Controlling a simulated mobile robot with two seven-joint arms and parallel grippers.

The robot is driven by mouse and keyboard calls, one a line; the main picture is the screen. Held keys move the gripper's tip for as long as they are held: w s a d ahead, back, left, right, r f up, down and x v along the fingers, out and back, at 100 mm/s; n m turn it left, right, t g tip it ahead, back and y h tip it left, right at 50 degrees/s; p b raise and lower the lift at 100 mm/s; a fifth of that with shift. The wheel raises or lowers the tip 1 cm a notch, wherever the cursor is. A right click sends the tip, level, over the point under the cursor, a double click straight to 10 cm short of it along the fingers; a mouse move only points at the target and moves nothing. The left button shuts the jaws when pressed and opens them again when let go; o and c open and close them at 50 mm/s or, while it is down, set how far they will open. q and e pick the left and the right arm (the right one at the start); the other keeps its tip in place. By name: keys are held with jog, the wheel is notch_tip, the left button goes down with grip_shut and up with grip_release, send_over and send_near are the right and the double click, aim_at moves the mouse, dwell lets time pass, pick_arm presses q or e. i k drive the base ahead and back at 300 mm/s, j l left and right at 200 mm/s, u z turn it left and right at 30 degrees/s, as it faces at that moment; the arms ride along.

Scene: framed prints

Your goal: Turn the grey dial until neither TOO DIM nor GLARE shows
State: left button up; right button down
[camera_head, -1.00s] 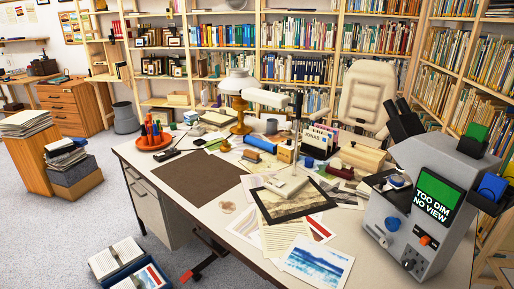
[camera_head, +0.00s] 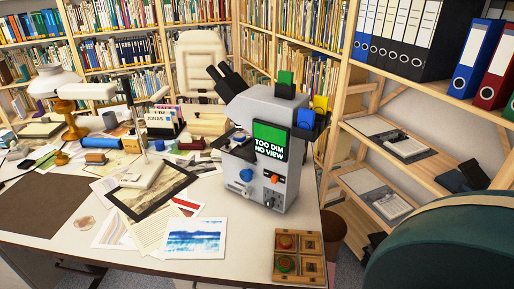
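A grey viewer machine (camera_head: 258,130) with black eyepieces stands upright on the desk, right of centre. Its screen (camera_head: 270,141) has a green upper part and shows white text reading TOO DIM and NO VIEW on black. GLARE does not show. A small dark grey dial (camera_head: 270,202) sits low on the front face; its markings are too small to read. An orange switch (camera_head: 275,179) is above it, and a blue knob (camera_head: 246,175) is to the left. Neither of my grippers is in view.
A wooden block with red and green round pieces (camera_head: 298,255) lies on the desk's front right corner. Prints (camera_head: 193,238) lie left of the machine. A dark green rounded form (camera_head: 450,250) fills the lower right. Shelves stand behind.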

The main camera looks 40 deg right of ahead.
aim_at(269, 204)
jog(key=z, duration=1.25)
